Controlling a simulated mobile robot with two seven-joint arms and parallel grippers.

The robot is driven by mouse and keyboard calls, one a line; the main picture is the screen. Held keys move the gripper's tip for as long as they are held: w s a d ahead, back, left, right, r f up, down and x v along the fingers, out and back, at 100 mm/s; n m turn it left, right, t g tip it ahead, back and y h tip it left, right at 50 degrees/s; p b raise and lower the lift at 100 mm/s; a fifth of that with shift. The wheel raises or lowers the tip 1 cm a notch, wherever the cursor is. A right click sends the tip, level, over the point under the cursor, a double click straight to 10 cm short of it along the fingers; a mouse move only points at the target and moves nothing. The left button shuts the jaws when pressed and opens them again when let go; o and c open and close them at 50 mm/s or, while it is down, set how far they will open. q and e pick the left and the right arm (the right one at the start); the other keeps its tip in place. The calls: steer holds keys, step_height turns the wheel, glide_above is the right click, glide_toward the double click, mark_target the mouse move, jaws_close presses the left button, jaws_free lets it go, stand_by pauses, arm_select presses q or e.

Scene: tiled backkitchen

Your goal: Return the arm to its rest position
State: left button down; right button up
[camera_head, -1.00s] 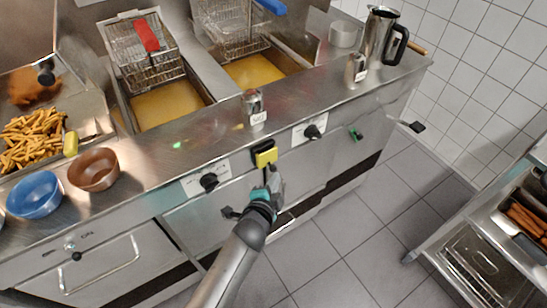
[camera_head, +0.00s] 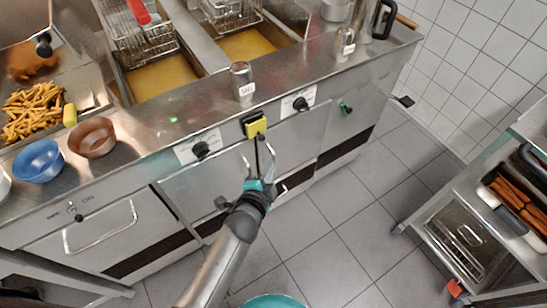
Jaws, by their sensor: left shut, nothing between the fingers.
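My left arm comes up from the bottom middle of the head view. My left gripper (camera_head: 259,168) is shut and empty. It is in front of the steel fryer counter (camera_head: 215,131), just below a yellow-ended tool (camera_head: 256,127) at a black holder on the counter's front edge. The tool's dark shaft hangs down toward the fingers; I cannot tell whether they touch it. My right gripper is out of view.
A blue bowl (camera_head: 38,161) and a brown bowl (camera_head: 92,138) stand at the counter's left, near fries (camera_head: 33,110). A metal shaker (camera_head: 241,80) stands near the front edge. A steel trolley (camera_head: 470,215) is at right. Tiled floor (camera_head: 335,235) between is clear.

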arm_select(q)
steer(key=s+a, duration=0.1)
steer(key=s, duration=0.5)
steer(key=shift+f, duration=0.2)
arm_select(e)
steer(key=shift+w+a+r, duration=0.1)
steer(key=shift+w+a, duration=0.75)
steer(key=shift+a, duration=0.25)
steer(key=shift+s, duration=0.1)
